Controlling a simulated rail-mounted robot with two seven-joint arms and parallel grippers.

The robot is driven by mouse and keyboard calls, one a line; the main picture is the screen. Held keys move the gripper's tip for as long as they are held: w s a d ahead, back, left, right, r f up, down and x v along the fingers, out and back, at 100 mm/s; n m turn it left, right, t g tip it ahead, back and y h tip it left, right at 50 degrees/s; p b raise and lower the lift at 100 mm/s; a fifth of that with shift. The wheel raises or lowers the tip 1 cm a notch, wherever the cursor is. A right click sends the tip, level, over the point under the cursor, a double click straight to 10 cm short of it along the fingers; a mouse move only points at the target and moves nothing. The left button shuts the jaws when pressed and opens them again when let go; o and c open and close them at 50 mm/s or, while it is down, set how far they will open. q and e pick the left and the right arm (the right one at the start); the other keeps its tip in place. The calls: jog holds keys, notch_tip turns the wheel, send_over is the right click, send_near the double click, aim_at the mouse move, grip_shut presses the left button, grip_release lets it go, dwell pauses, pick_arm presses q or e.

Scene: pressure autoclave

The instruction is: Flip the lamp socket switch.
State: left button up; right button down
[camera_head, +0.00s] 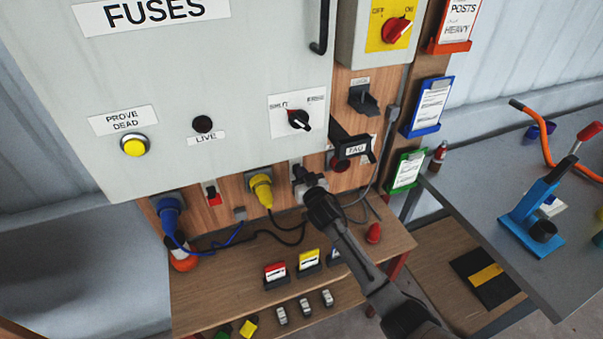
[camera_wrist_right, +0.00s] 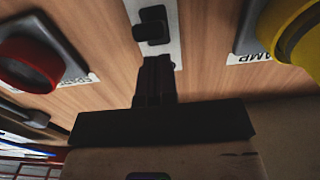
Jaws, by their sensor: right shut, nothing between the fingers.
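A dark switch (camera_wrist_right: 152,24) sits on a pale plate on the wooden panel in the right wrist view. Beside it is a yellow socket (camera_wrist_right: 298,35) with a partly cut label ending "AMP". The yellow socket with its plug (camera_head: 262,188) also shows in the head view. My right gripper (camera_head: 300,173) is at the panel just right of that socket and mostly hides the switch there. In the wrist view its fingers (camera_wrist_right: 156,70) are shut and empty, with tips right by the switch; I cannot tell if they touch. My left gripper is not in view.
A grey fuse cabinet (camera_head: 200,80) overhangs the panel. A dark tag holder (camera_head: 352,148) juts out right of my gripper. Cables hang above a wooden shelf (camera_head: 205,290) holding small cards.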

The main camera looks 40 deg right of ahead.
jog(key=r+p+v, duration=0.1)
jog(key=p+v, duration=0.4)
jog(key=v, duration=0.3)
jog(key=shift+s+p, duration=0.3)
jog(key=shift+p, duration=0.1)
dwell(0.5)
jog(key=shift+a, duration=0.1)
dwell(0.4)
